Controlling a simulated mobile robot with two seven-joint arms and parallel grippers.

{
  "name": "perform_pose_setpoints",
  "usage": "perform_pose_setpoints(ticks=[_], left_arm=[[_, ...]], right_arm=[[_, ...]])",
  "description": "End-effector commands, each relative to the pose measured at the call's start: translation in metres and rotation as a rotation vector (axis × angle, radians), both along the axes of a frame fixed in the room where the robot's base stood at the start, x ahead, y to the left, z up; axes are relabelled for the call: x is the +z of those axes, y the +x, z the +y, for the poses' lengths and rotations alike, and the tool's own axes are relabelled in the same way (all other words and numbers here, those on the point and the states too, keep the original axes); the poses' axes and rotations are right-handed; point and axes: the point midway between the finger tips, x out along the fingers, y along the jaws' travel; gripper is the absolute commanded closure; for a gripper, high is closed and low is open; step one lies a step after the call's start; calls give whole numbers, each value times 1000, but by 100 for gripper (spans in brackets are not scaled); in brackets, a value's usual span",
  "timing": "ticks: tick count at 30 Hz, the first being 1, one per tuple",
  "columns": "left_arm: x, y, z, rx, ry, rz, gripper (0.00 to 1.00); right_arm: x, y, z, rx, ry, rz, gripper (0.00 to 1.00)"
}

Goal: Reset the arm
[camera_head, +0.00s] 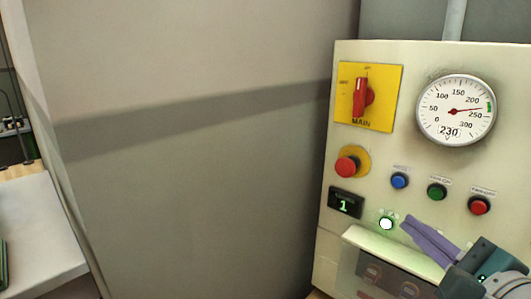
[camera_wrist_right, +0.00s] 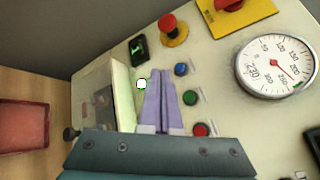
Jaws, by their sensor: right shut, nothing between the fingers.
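My right gripper (camera_head: 406,222) reaches in from the lower right in the head view, in front of the cream control panel (camera_head: 400,150). Its purple fingers are together with nothing between them; they also show in the wrist view (camera_wrist_right: 163,78). The fingertips are close to a glowing white-green button (camera_head: 386,223), which also shows just left of them in the wrist view (camera_wrist_right: 141,84). I cannot tell whether they touch the panel. My left gripper is not in view.
The panel carries a red rotary MAIN switch (camera_head: 361,97), a red mushroom button (camera_head: 347,166), a gauge (camera_head: 456,109) reading 230, a display (camera_head: 345,203) showing 1, and blue (camera_head: 400,180), green (camera_head: 437,191) and red (camera_head: 479,205) buttons. A reddish tray (camera_wrist_right: 22,127) lies left in the wrist view.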

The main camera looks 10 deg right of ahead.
Motion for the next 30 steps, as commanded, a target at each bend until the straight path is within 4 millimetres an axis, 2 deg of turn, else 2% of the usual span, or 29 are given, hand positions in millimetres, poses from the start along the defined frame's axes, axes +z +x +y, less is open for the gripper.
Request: perform_pose_setpoints(ticks=[4, 6, 9, 12, 15, 20, 21, 22, 27, 30], left_arm=[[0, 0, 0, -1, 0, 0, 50], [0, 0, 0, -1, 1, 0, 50], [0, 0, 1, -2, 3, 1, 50], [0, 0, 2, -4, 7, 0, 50], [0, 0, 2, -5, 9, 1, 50], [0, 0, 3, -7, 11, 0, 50], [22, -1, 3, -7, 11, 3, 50], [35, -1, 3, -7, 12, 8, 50], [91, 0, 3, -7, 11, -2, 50], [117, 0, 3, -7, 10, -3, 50]], right_arm=[[-16, -30, 67, 303, -392, 120, 100], [-27, -57, 96, 492, -660, 180, 100], [-43, -101, 116, 751, -1037, 254, 100], [-52, -144, 115, 981, -1350, 323, 100], [-54, -182, 101, 1188, -1589, 392, 100], [-44, -242, 70, 1508, -1843, 516, 100], [-21, -245, 68, 1531, -1858, 523, 100], [-7, -244, 68, 1527, -1856, 521, 100], [45, -243, 68, 1525, -1854, 521, 100], [71, -243, 68, 1525, -1853, 521, 100]])
